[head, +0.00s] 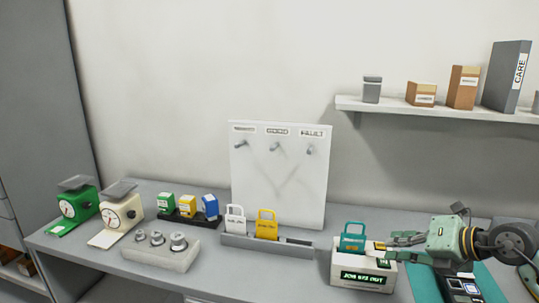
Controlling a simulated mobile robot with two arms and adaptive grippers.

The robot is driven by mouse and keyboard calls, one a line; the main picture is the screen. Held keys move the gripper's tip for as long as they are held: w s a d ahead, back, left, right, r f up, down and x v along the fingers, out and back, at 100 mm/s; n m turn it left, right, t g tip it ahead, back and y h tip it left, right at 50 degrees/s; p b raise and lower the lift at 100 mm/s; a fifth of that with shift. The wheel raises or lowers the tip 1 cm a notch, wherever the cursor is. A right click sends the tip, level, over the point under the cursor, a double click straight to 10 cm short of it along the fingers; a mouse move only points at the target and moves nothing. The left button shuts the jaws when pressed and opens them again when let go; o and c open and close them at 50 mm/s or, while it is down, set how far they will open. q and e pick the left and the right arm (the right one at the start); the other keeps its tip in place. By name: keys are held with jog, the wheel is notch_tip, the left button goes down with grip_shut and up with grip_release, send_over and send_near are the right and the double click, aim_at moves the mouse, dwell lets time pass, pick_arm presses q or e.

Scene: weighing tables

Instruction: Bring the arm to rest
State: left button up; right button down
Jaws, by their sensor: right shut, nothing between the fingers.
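My right gripper (388,243) comes in from the right, above the right part of the table. It is shut and empty, with its fingers pointing left. Its fingertips are just right of a teal padlock-shaped tag (352,242) that stands upright in a white box (345,273) with a lit display. From this view I cannot tell whether the fingertips touch the tag or the box. My left gripper is not in view.
Left on the table (215,262) stand a green scale (80,203), a cream scale (122,216), a weight block (160,255) and small coloured boxes. A grey rack (240,243) holds a white tag (235,222) and a yellow tag (266,226). A pegboard (280,185) stands behind; a shelf (430,110) hangs upper right.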

jog(key=s+a+r+m+t+y, duration=0.2)
jog(key=a+r+m+t, duration=0.15)
jog(key=a, duration=0.25)
jog(key=s+a+r+m+t+y, duration=0.2)
jog(key=a+r+m+t+y, duration=0.1)
jog(key=a+m+t, duration=0.25)
jog(key=s+d+f+m+g+h, duration=0.2)
jog(key=s+d+f+m+h, duration=0.25)
jog(key=f+m+h, duration=0.35)
jog(key=s+d+f+m+g+h, duration=0.2)
jog(key=s+d+f+m+h, duration=0.4)
jog(key=f+m, duration=0.5)
jog(key=s+a+f+m+g+y, duration=0.1)
jog(key=s+a+f+g, duration=0.5)
jog(key=s, duration=0.5)
jog(key=s+a+f+m+g+y, duration=0.15)
jog(key=s+f+g, duration=0.25)
jog(key=s+f, duration=0.55)
jog(key=s+f+g, duration=0.2)
jog(key=s+f, duration=0.1)
jog(key=f, duration=2.3)
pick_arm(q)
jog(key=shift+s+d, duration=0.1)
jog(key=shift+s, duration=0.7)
pick_arm(e)
jog(key=s+d+f+g, duration=0.1)
jog(key=s+d+f, duration=0.1)
jog(key=s+f, duration=1.3)
jog(key=shift+s+f, duration=0.4)
jog(key=shift+s, duration=0.55)
